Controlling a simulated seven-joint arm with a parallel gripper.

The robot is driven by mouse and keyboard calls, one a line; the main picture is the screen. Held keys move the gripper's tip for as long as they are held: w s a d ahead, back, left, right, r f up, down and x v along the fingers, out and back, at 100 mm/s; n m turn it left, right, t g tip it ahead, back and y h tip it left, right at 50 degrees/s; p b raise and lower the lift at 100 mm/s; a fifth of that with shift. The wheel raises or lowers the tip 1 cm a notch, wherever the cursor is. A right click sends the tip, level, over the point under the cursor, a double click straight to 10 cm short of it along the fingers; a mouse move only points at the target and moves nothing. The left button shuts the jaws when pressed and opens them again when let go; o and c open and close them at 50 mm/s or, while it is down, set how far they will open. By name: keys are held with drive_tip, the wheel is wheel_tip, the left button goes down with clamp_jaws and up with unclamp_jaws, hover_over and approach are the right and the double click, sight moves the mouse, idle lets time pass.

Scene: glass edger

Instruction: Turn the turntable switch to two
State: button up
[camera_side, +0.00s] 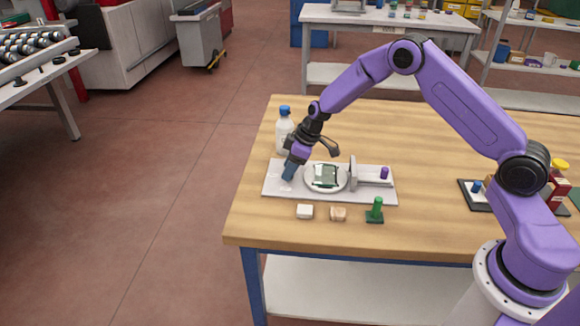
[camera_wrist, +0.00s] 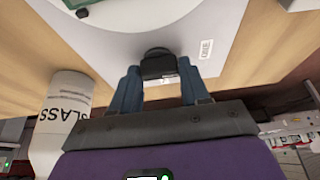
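The turntable (camera_side: 312,188) is a white disc on a grey base plate (camera_side: 378,197), with a dark green piece (camera_side: 326,175) on it. The switch (camera_wrist: 158,64) shows in the wrist view as a black knob on the grey plate. My gripper (camera_wrist: 160,80) has its blue fingers on either side of the knob, which fills the gap between them. In the side view, my gripper (camera_side: 288,172) points down at the plate's left end and hides the switch. A white label (camera_wrist: 206,48) sits beside the knob; its text and the switch setting are not readable.
A white bottle with blue cap (camera_side: 284,132) stands close behind my gripper; it also shows in the wrist view (camera_wrist: 64,115). A grey upright (camera_side: 353,174) stands right of the disc.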

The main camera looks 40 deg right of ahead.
drive_tip(key=c, duration=0.5)
drive_tip(key=shift+o, duration=0.2)
